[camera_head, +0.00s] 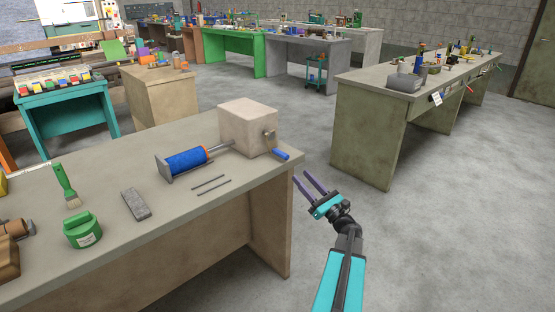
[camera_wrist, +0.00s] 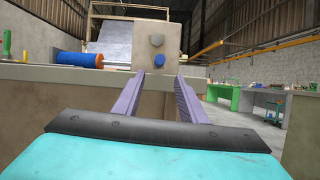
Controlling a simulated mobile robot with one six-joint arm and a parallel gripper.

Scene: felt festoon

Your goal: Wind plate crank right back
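A pale box (camera_head: 248,125) stands near the right end of the near workbench. Its right side carries a crank with a grey hub (camera_head: 268,133) and a blue handle (camera_head: 280,153). In the wrist view the hub (camera_wrist: 157,40) shows above the blue handle (camera_wrist: 160,61), both nearly end-on, between the fingers' lines. My gripper (camera_head: 301,177) is off the bench's right end, below and right of the handle. Its purple fingers (camera_wrist: 159,76) are apart, and I see nothing between them. The handle looks clear of both fingertips.
A rod joins the box to a blue roller (camera_head: 187,161) with an orange end. Two thin rods (camera_head: 210,184), a grey block (camera_head: 135,205), a green brush (camera_head: 66,186) and a green container (camera_head: 83,230) lie on the workbench (camera_head: 165,229). Open floor lies to the right.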

